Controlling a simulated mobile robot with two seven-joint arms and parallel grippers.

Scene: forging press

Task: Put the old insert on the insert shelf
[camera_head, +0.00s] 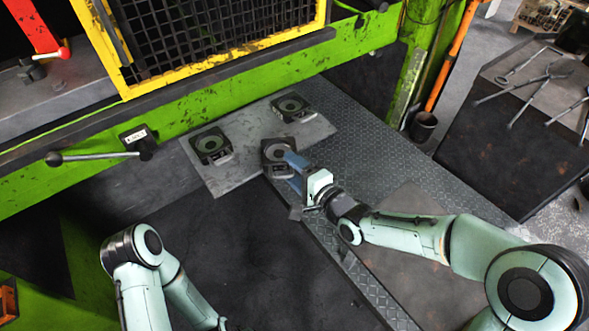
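One insert (210,145) is at the left, one (291,106) at the back right. The third insert (276,151) is at the plate's front edge; I cannot tell which is the old one, or whether the third rests on the plate. My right gripper (293,166) is at the third insert's right side, its blue fingers overlapping the edge. Its grip is too small to judge. My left gripper is out of view.
A yellow-framed mesh guard (220,35) and a lever (95,157) are on the press behind the plate. A tread-plate walkway (400,150) runs to the right.

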